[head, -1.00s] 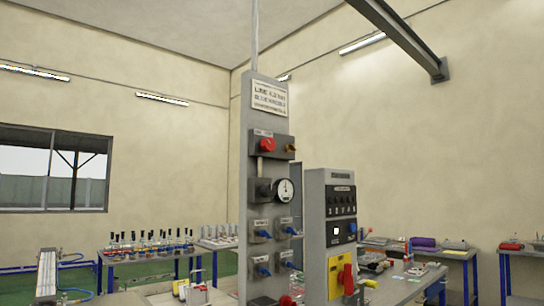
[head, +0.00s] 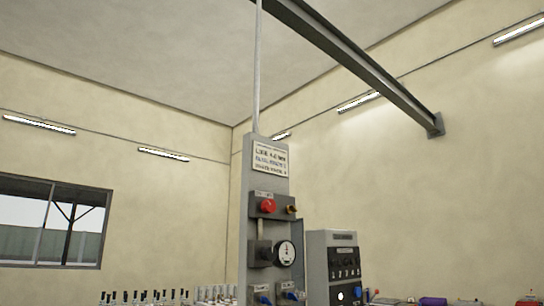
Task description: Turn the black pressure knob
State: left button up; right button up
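A tall grey panel column (head: 262,150) stands in the middle of the head view. On it a dark square block with a black knob (head: 262,253) sits left of a round white-faced gauge (head: 286,253). A red knob (head: 268,206) is mounted on a box above them, with a small orange part (head: 291,209) to its right. Neither of my grippers is in view.
A second grey cabinet (head: 318,262) with a dark control face stands just right of the column. Bottles (head: 150,297) line the lower left edge. A grey beam (head: 350,58) crosses overhead. The floor is out of view.

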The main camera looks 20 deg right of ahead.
aim_at(270, 254)
jog(key=i+l, duration=0.15)
jog(key=l, duration=0.25)
jog(key=i+l+z, duration=0.15)
jog(key=l, duration=0.2)
jog(key=i+l, duration=0.2)
jog(key=l, duration=0.2)
jog(key=z, duration=0.05)
